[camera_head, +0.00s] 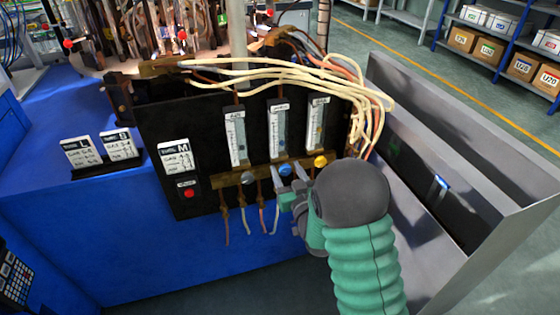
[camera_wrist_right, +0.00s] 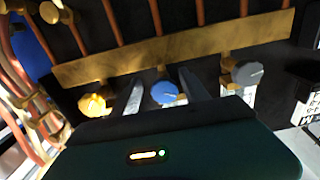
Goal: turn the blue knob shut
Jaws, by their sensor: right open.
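The blue knob (camera_head: 284,169) sits on the brass strip of the black panel, between a grey knob (camera_head: 248,178) and a yellow knob (camera_head: 320,161). My right gripper (camera_head: 290,180) is at the blue knob with its fingers open. In the right wrist view the blue knob (camera_wrist_right: 168,93) lies between the two separated fingers (camera_wrist_right: 163,92), with one finger on each side. I cannot tell whether either finger touches it. A thin pale line shows on the knob's face. My left gripper is not in view.
Three flow gauges (camera_head: 279,129) stand above the knobs. Pale hoses (camera_head: 300,75) loop over the panel's top right. A red button (camera_head: 189,193) is at the panel's left. Grey metal walls (camera_head: 440,140) stand right of my arm.

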